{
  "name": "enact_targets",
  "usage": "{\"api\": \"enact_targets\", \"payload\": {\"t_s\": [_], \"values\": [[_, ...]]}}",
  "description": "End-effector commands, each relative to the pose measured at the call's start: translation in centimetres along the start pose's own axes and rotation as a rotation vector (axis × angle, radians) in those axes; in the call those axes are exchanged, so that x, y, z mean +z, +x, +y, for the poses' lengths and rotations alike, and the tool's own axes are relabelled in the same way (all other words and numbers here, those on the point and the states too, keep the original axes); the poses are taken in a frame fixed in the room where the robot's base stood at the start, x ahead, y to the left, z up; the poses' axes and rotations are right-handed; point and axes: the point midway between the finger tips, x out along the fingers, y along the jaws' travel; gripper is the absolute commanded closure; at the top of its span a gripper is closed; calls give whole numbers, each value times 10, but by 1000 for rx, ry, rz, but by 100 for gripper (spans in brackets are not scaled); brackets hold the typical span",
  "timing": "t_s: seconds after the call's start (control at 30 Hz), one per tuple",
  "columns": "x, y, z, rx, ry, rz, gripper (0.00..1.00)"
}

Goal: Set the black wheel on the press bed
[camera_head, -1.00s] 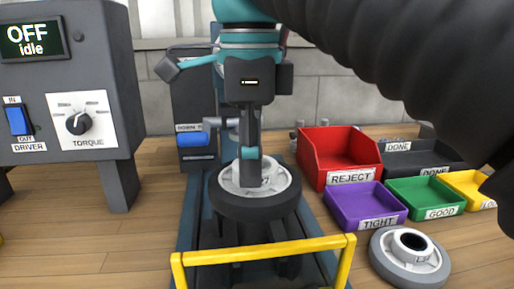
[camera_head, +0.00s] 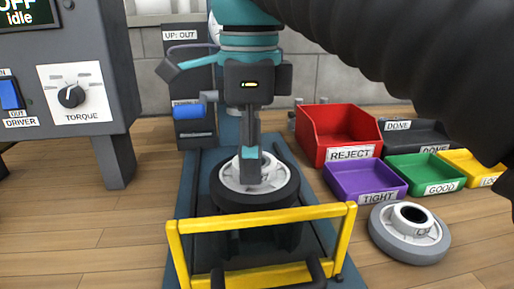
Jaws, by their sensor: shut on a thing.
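The black wheel (camera_head: 231,197), a black tyre with a white hub, is at the middle of the view, level, over the press. My gripper (camera_head: 250,170) points down and is shut on the wheel at its hub. The press bed (camera_head: 199,228) is the dark blue-grey base under and around the wheel. The wheel hides the middle of the bed, so I cannot tell whether the wheel touches its support. A yellow guard frame (camera_head: 262,219) stands in front of the wheel.
A grey wheel (camera_head: 409,234) lies at the right. Red REJECT (camera_head: 341,133), purple TIGHT (camera_head: 364,180), green GOOD (camera_head: 425,173), yellow and dark DONE bins stand at right. The driver box (camera_head: 75,80) is at left. A blue-handled lever (camera_head: 188,111) stands behind the wheel.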

Motion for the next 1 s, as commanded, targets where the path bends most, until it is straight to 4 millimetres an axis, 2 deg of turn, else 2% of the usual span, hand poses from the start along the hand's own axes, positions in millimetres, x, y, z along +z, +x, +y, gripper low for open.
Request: {"api": "enact_targets", "payload": {"t_s": [1.0], "values": [[2,8,0,0,0,0,92]]}}
